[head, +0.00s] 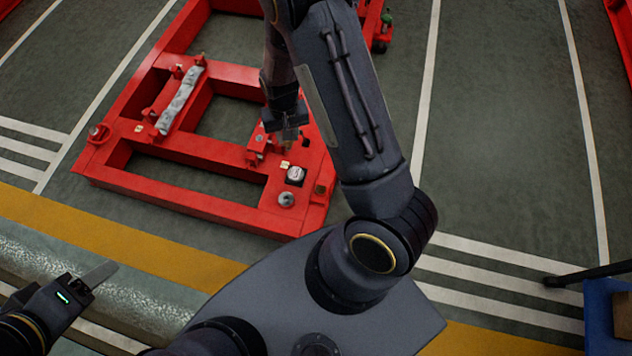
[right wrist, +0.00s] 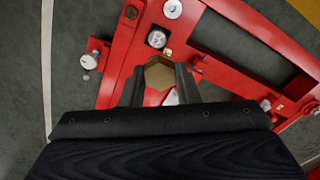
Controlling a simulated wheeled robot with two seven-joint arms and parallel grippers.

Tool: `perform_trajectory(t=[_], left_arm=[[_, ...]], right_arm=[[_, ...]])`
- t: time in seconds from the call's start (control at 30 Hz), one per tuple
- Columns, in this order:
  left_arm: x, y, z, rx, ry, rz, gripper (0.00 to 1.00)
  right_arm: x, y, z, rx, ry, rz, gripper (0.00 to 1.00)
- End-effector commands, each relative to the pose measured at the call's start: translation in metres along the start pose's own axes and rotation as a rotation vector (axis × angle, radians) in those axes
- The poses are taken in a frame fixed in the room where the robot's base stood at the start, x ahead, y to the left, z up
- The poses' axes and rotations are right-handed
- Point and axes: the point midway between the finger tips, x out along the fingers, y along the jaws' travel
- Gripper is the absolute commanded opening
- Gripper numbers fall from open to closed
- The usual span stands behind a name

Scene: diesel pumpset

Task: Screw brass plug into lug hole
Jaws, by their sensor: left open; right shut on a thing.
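A brass plug (right wrist: 159,74) with a hexagonal head sits between the two fingers of my right gripper (right wrist: 160,82) in the right wrist view. My right gripper is shut on it. In the head view my right gripper (head: 290,127) points down over the front right part of the red frame (head: 200,152), next to a small red bracket (head: 257,146). The plug's lower end and the lug hole are hidden, so I cannot tell whether the plug is in the hole. My left gripper (head: 92,281) is open and empty at the lower left, away from the frame.
A round gauge (head: 295,175) and a grey round fitting (head: 286,199) stand on the frame's near right corner. A grey wrapped bar (head: 180,100) lies on the frame's left part. A pale pipe (head: 140,300) runs near my left gripper.

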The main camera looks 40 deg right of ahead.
Motion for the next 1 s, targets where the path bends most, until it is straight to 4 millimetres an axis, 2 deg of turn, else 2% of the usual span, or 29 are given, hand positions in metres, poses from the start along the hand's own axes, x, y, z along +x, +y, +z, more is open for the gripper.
perform_trajectory(t=[0.03,0.1,0.2,0.3,0.4,0.5,0.6,1.0], left_arm=[[0.031,-0.014,0.016,0.0,0.0,0.0,0.59],[0.051,-0.023,0.026,0.0,0.0,0.0,0.59],[0.078,-0.036,0.039,0.0,0.0,0.0,0.59],[0.1,-0.046,0.05,0.0,0.001,0.0,0.59],[0.116,-0.053,0.058,0.0,0.001,0.0,0.59],[0.126,-0.058,0.063,0.0,0.001,0.0,0.59],[0.13,-0.059,0.065,0.0,0.001,0.0,0.59],[0.128,-0.059,0.064,0.0,0.001,0.0,0.59]], right_arm=[[0.051,0.011,0.002,0.061,-0.006,0.005,0.0],[0.091,0.024,0.003,0.144,-0.007,0.005,0.0],[0.146,0.043,0.006,0.258,-0.006,0.004,0.0],[0.191,0.06,0.011,0.358,-0.005,0.003,0.0],[0.225,0.075,0.015,0.438,-0.003,0.002,0.0],[0.245,0.084,0.018,0.49,-0.001,0.0,0.0],[0.255,0.09,0.021,0.519,-0.001,0.0,0.0],[0.256,0.092,0.021,0.528,0.0,0.0,0.0]])
